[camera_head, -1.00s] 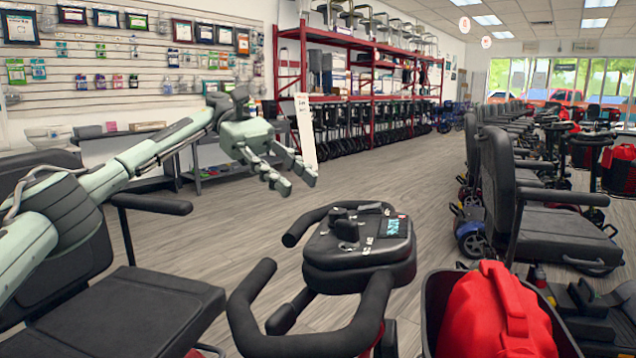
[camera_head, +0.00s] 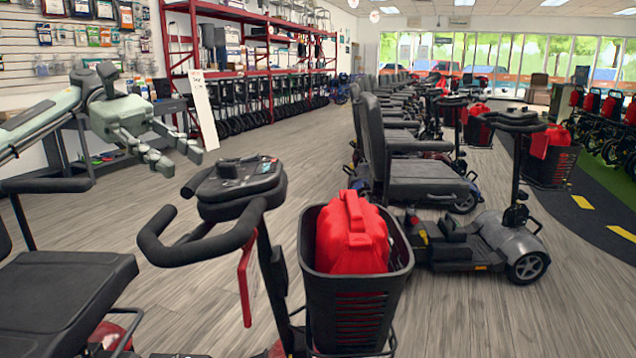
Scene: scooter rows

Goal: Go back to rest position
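My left gripper (camera_head: 172,154) reaches in from the left at the end of my pale green arm. Its two fingers are spread apart with nothing between them, so it is open and empty. It hangs in the air above the floor, to the upper left of a scooter's handlebar (camera_head: 208,243). My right gripper is not in view. A red fuel can (camera_head: 352,235) sits upright in the black basket (camera_head: 358,310) of the nearest scooter, apart from my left gripper.
A black scooter seat (camera_head: 62,290) is at the lower left. A row of scooters (camera_head: 425,175) stands right of centre. Red shelving (camera_head: 245,75) and wall displays line the back left. The wood floor (camera_head: 295,165) between shelving and scooters is clear.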

